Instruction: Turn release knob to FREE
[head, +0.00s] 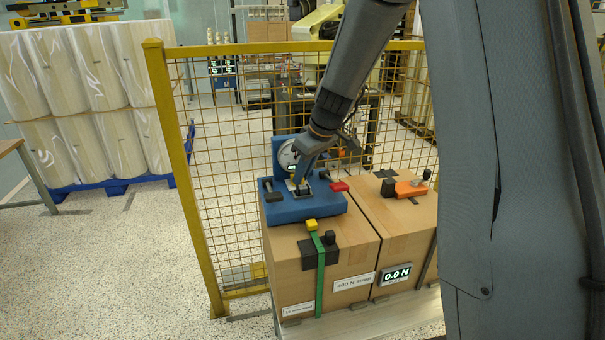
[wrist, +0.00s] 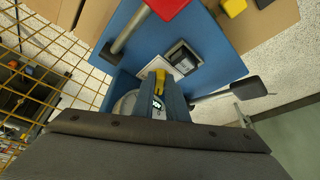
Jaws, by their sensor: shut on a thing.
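The blue strapping tool (head: 330,204) sits on top of the left carton, with a round dial (head: 287,154) on its upright back. My gripper (head: 297,184) reaches down onto the tool in front of the dial. In the wrist view my gripper (wrist: 159,82) is shut on a small yellow knob (wrist: 159,77) above a white label plate (wrist: 183,66). The fingers cover most of the knob and part of the plate, so I cannot read its markings or the knob's setting. A lever with a red grip (wrist: 166,6) and one with a black grip (wrist: 249,87) flank the knob.
A green strap (head: 320,275) with a yellow piece runs down the left carton (head: 290,262). An orange tool (head: 410,189) lies on the right carton. A display (head: 396,275) reads 0.0 N. A yellow mesh fence (head: 215,190) stands close behind and left.

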